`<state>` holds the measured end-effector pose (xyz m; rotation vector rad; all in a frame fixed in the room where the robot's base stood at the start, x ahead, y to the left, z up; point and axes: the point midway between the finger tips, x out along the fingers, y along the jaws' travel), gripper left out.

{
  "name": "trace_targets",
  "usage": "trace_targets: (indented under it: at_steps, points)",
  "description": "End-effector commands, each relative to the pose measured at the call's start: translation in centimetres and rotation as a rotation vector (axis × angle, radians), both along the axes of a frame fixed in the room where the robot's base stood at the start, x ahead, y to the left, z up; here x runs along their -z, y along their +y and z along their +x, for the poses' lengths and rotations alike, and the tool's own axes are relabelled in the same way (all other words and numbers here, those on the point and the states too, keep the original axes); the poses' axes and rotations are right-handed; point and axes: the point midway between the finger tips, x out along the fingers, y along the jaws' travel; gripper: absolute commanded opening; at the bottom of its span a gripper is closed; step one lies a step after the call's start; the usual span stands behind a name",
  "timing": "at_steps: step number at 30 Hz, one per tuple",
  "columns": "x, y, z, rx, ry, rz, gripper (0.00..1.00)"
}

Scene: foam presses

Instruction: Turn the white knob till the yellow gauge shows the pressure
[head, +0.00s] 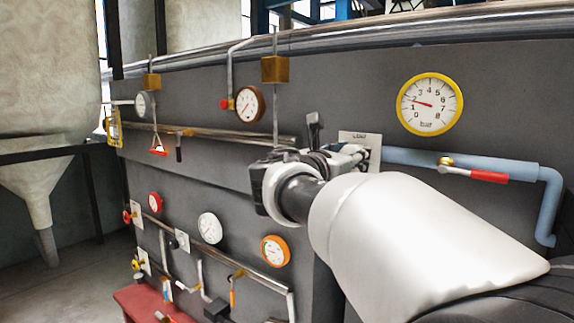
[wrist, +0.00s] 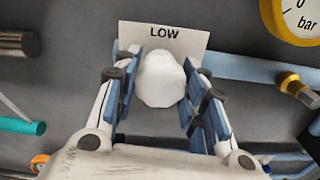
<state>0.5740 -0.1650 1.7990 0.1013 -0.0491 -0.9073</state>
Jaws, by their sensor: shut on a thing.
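The white knob (wrist: 160,80) sits in front of a white plate marked LOW (wrist: 166,36) on the dark press wall. My gripper (wrist: 160,62) has its blue-padded fingers on both sides of the knob, shut on it. In the head view my gripper (head: 345,156) reaches the white plate (head: 366,140), and it hides the knob. The yellow gauge (head: 430,104) is up and right of the plate; its needle points left, close to 2 on a 0 to 8 bar scale. Only the gauge's lower part shows in the wrist view (wrist: 298,20).
A blue pipe (head: 408,157) with a red-handled valve (head: 488,176) runs right of the plate. Several other gauges, such as an orange one (head: 275,251), and valves crowd the wall to the left. A red surface (head: 140,304) is at the lower left.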

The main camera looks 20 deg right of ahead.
Motion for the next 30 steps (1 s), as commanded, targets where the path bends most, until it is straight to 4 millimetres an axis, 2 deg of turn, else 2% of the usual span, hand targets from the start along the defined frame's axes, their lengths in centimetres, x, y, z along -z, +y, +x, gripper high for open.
trace_targets:
  at_steps: [21, 30]
  points:
    - [0.38, 0.02, 0.06, 0.000, -0.534, 0.416, 0.15]
    - [0.22, 0.04, 0.05, -0.001, -0.710, 0.554, 0.15]
